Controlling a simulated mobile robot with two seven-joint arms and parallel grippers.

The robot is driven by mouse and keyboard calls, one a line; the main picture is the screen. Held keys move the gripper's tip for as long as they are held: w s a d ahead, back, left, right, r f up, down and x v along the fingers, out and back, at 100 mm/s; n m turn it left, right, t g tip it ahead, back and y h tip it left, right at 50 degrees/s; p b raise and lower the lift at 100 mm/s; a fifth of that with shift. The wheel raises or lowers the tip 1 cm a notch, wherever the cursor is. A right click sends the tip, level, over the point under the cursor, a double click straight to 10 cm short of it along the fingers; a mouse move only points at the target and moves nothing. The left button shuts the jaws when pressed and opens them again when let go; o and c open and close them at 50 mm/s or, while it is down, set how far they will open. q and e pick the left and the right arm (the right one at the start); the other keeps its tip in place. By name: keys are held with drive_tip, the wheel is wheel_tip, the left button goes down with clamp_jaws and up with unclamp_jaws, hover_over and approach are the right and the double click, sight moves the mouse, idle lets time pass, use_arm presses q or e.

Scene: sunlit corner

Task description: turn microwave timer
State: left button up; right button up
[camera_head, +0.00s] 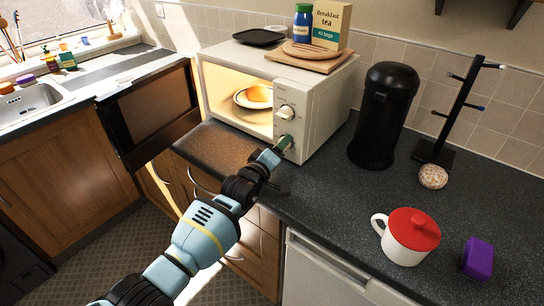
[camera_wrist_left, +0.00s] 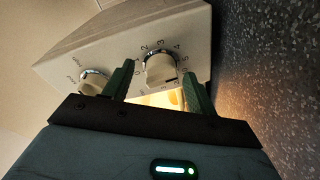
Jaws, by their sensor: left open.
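The white microwave (camera_head: 312,98) stands on the counter with its door (camera_head: 158,108) swung wide open to the left. Its cavity is lit and holds a plate (camera_head: 243,101) with a yellow-orange round food (camera_head: 259,94) on it. The upper knob (camera_head: 286,112) is clear in the head view. My left gripper (camera_head: 283,146) is at the lower knob and partly hides it. In the left wrist view, the numbered timer knob (camera_wrist_left: 160,68) sits ahead, between the two open green fingers (camera_wrist_left: 160,90); contact cannot be told. The other knob (camera_wrist_left: 94,82) is left of the fingers. My right gripper is not in view.
A breakfast tea box (camera_head: 331,24), blue bottle (camera_head: 302,22), boards (camera_head: 304,58) and a black tray (camera_head: 259,37) rest on the microwave. A black canister (camera_head: 384,115) stands right of it. A red-lidded white mug (camera_head: 407,237) and purple block (camera_head: 477,258) lie further right.

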use_arm(q)
drive_tip(key=shift+v, duration=3.65)
